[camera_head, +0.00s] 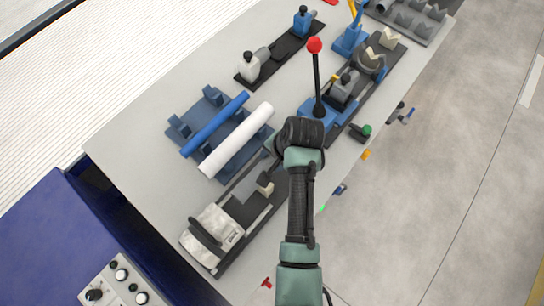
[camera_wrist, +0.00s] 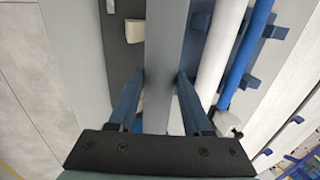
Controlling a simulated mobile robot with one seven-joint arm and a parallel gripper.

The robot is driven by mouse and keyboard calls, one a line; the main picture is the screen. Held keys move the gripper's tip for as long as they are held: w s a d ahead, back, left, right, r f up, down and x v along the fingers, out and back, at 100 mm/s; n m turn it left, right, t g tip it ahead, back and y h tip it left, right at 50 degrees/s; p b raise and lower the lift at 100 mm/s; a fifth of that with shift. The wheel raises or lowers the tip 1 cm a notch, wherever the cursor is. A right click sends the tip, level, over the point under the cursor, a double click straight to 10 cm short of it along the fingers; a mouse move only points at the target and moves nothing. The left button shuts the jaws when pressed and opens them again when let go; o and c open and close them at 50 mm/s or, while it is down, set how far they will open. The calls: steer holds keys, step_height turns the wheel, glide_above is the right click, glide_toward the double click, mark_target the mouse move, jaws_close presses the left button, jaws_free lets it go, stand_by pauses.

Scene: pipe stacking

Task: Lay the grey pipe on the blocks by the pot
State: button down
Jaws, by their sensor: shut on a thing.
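My gripper (camera_wrist: 163,78) is shut on the grey pipe (camera_wrist: 167,32); the pipe runs lengthwise between the two blue fingers in the wrist view. In the head view my wrist (camera_head: 303,132) is above the bench, and the fingers and most or all of the pipe are hidden under it. Pale V-shaped blocks (camera_head: 389,39) stand at the upper right of the head view, and grey notched blocks (camera_head: 405,19) sit on a dark tray beyond them. I cannot make out which thing is the pot.
A white pipe (camera_head: 236,141) and a blue pipe (camera_head: 215,124) lie side by side on a blue rack (camera_head: 182,138), left of my wrist. A lever with a red knob (camera_head: 314,45) stands upright just beyond my wrist. A grey-white machine (camera_head: 212,234) is at the near end.

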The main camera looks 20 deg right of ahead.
step_height(320, 180, down, 4)
steer(key=b, duration=0.3)
steer(key=shift+f+b, duration=0.25)
steer(key=shift+b, duration=0.15)
steer(key=shift+f+b, duration=0.4)
steer(key=shift+f, duration=0.5)
steer(key=shift+c, duration=1.3)
jaws_free()
steer(key=shift+r, duration=0.1)
